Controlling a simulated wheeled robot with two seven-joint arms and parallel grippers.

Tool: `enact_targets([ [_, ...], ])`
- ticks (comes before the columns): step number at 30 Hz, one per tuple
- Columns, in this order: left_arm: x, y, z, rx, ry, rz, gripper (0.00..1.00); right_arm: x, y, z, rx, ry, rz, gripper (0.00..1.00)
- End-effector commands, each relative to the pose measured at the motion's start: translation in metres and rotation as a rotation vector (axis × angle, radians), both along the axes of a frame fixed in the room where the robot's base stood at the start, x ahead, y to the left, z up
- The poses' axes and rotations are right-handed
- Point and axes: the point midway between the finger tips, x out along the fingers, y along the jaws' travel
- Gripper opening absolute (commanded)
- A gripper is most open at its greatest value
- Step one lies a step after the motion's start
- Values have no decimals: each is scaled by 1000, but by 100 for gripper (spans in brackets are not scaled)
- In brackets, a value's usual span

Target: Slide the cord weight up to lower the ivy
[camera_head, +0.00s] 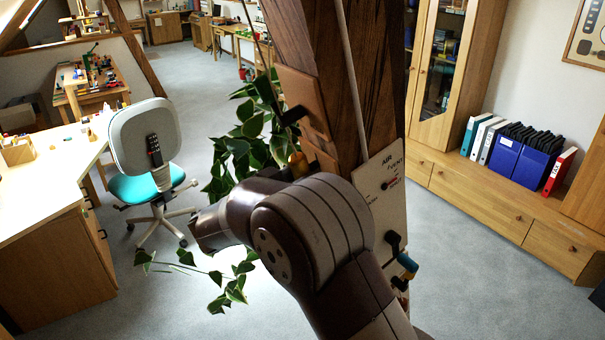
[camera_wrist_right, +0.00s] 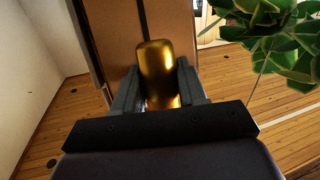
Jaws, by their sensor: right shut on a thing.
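The brass-coloured cord weight (camera_wrist_right: 158,70) stands upright between the fingers of my right gripper (camera_wrist_right: 158,90) in the right wrist view, against a brown board. In the head view a small gold part of the weight (camera_head: 297,160) shows beside the timber post (camera_head: 330,60), and my arm hides most of my right gripper (camera_head: 287,170). The right gripper is shut on the weight. The ivy (camera_head: 245,140) hangs left of the post, with leaves trailing low; it also shows at the upper right of the wrist view (camera_wrist_right: 270,45). My left gripper is not in view.
A brown board with a black hook (camera_head: 291,115) is fixed to the post above the weight. A pale labelled panel (camera_head: 385,190) with levers is at the right of the post. A swivel chair (camera_head: 145,150) and desk (camera_head: 50,180) stand left. Grey floor is clear at right.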

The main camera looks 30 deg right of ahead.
Motion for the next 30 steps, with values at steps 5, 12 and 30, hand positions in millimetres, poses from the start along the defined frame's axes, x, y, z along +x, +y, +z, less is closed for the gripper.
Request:
enact_targets([
  [5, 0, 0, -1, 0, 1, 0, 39, 1, 0, 6, -6, -17, 2, 58],
  [12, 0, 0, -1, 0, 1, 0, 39, 1, 0, 4, -4, -12, 2, 62],
  [30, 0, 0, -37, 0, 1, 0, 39, -36, 109, 2, -4, -15, 6, 62],
])
